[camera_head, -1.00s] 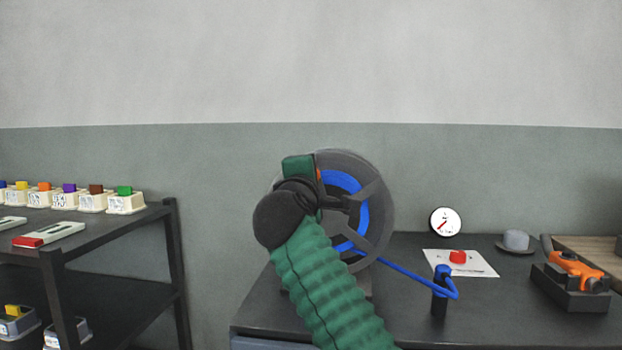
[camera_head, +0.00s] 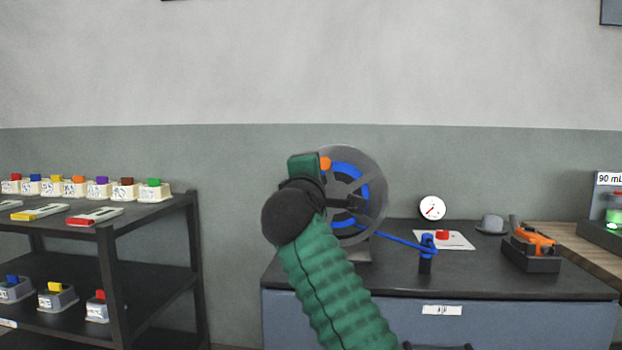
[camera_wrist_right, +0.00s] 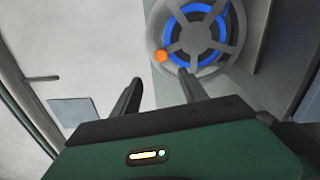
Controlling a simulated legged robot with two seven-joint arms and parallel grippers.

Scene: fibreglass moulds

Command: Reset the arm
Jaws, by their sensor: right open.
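My right arm, in a green ribbed sleeve, rises from the bottom middle of the head view, bent at a dark round joint. Its green hand is in front of the left side of a grey reel (camera_head: 374,222) wound with blue hose, and its fingers are hidden there. In the right wrist view my right gripper (camera_wrist_right: 160,88) is open, with two dark fingers apart and nothing between them. The reel (camera_wrist_right: 231,27) is beyond the fingertips, up and to the right, with an orange knob. My left gripper is in neither view.
A dark workbench (camera_head: 480,268) holds a blue hose nozzle (camera_head: 426,250), a dial gauge (camera_head: 432,208), a red item on a white sheet (camera_head: 460,241), a grey hat-shaped piece (camera_head: 491,224) and an orange tool (camera_head: 534,240). A black shelf (camera_head: 150,212) with labelled boxes stands left.

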